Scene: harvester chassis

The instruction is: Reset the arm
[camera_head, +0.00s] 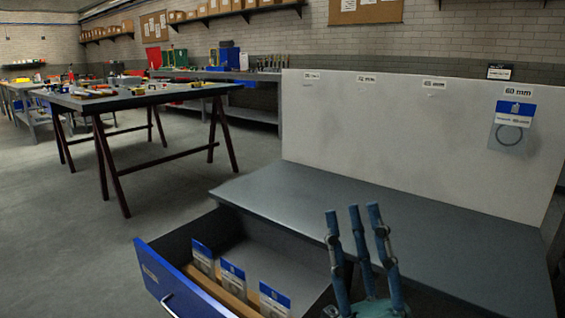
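My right gripper (355,216) comes up from the bottom edge, right of centre. Its blue fingers point up with their tips apart, and nothing shows between them. It appears in front of the grey worktop (300,205), just right of the drawer. My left gripper is out of the picture.
An open blue-fronted drawer (160,281) holds several blue-and-white packets (233,275). A white panel (400,135) stands behind the worktop, with a packet with a ring (511,128) hanging at its right. A trestle table (150,97) with tools stands left. Floor between is clear.

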